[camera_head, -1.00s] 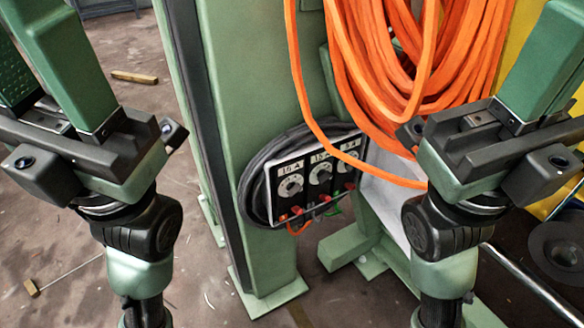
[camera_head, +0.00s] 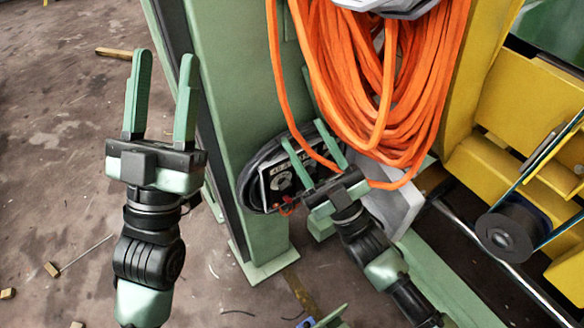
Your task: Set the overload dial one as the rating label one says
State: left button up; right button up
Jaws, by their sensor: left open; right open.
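A dark control panel (camera_head: 268,192) with a pale frame is on the green post, inside a black coiled cable. One round grey dial (camera_head: 281,180) shows on it, with a white rating label (camera_head: 280,169) above; its print is too small to read surely. My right gripper (camera_head: 305,131) is open, its fingers in front of the panel and hiding the other dials and labels. I cannot tell whether the fingers touch the panel. My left gripper (camera_head: 165,55) is open and empty, fingers pointing up, left of the post and away from the panel.
Thick orange hose loops (camera_head: 390,100) hang just above and right of the panel, close to my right gripper. The green post (camera_head: 235,80) stands between my grippers. Yellow machinery (camera_head: 510,100) and a black spool (camera_head: 512,232) are at the right. The floor at the left is mostly open.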

aim_at(287, 188)
pick_arm(q)
notch_tip(287, 188, down, 6)
jog(key=w+f+n+g+y+p, duration=0.1)
jog(key=g+y+p, duration=0.2)
jog(key=g+p, duration=0.1)
pick_arm(e)
jog(key=s+d+f+g+h, duration=0.1)
jog(key=s+f+g+h, duration=0.1)
jog(key=f, duration=0.7)
jog(key=s+d+f+g+h, duration=0.1)
jog(key=s+f+g+h, duration=0.15)
jog(key=f, duration=0.55)
jog(key=shift+t+y, duration=0.35)
jog(key=shift+t, duration=0.1)
jog(key=b+x, duration=0.1)
jog(key=x, duration=0.5)
jog(key=shift+w+a, duration=0.15)
jog(key=shift+a, duration=0.3)
pick_arm(q)
jog(key=r+t, duration=0.1)
jog(key=s+r, duration=0.1)
jog(key=r, duration=0.1)
jog(key=s+r+t+h, duration=0.1)
jog(key=shift+r+t, duration=0.15)
jog(key=shift+t, duration=0.15)
pick_arm(e)
grip_shut()
